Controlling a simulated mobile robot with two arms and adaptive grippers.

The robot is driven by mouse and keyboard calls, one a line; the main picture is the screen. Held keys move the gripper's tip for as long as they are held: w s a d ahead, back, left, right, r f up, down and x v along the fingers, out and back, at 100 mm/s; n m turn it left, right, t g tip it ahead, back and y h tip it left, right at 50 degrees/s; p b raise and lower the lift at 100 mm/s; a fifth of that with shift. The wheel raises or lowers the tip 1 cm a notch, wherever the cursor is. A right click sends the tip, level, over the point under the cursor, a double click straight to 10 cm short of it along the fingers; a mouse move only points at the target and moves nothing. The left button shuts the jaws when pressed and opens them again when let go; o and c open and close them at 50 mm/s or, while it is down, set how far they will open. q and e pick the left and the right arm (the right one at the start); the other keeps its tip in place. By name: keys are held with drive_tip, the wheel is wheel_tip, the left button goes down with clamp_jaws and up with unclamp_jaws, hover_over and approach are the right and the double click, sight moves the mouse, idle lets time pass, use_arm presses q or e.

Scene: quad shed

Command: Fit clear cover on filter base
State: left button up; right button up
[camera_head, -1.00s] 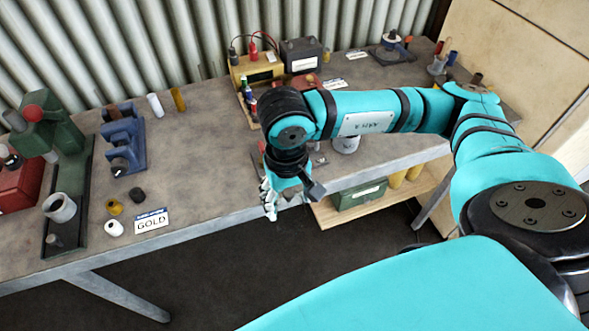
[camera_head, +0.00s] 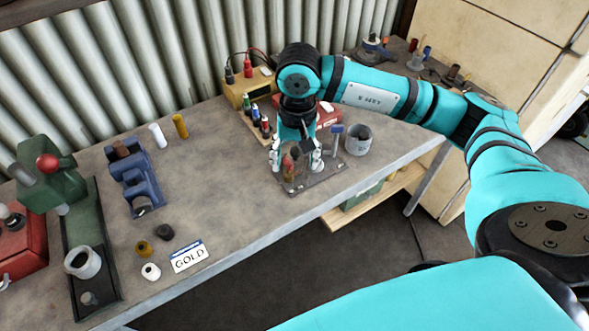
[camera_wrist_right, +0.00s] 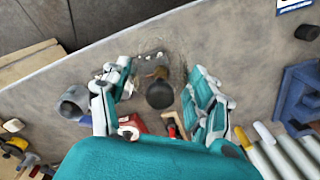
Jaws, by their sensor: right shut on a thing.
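My right gripper (camera_head: 296,160) points down over the front part of the bench, its fingers on either side of a see-through thing. I take this for the clear cover (camera_head: 300,152); its outline is faint. A brownish upright part, which looks like the filter base (camera_head: 289,168), shows between and below the fingers on a dark flat plate (camera_head: 322,178). In the right wrist view, a dark round piece (camera_wrist_right: 160,95) and a small brown part (camera_wrist_right: 158,73) lie between the fingers. I cannot tell whether cover and base touch. My left gripper is not in view.
A grey cup (camera_head: 358,140) stands right of the plate, with a small hammer-like tool (camera_head: 336,138) beside it. Several small bottles (camera_head: 255,120) stand behind.

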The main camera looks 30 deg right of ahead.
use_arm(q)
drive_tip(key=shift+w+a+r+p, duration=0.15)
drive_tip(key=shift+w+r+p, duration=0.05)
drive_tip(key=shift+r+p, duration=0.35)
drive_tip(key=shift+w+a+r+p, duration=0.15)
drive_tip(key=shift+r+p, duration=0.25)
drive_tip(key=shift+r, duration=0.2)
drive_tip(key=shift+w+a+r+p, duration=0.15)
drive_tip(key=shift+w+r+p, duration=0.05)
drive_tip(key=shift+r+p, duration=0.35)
use_arm(e)
drive_tip(key=shift+w+d+f+m, duration=0.45)
drive_tip(key=shift+w+d+m, duration=0.75)
drive_tip(key=shift+d+m, duration=0.55)
drive_tip(key=shift+w+d+f+m, duration=0.4)
drive_tip(key=shift+w+d+m, duration=0.75)
drive_tip(key=shift+d+m, duration=0.6)
drive_tip(key=shift+w+d+f+m, duration=0.45)
drive_tip(key=shift+w+d+m, duration=0.75)
drive_tip(key=shift+d+m, duration=0.55)
use_arm(q)
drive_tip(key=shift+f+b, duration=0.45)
drive_tip(key=shift+b, duration=0.1)
use_arm(e)
drive_tip(key=shift+a, duration=0.25)
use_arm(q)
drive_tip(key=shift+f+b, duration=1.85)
use_arm(e)
drive_tip(key=shift+f, duration=2.05)
drive_tip(key=o, duration=1.5)
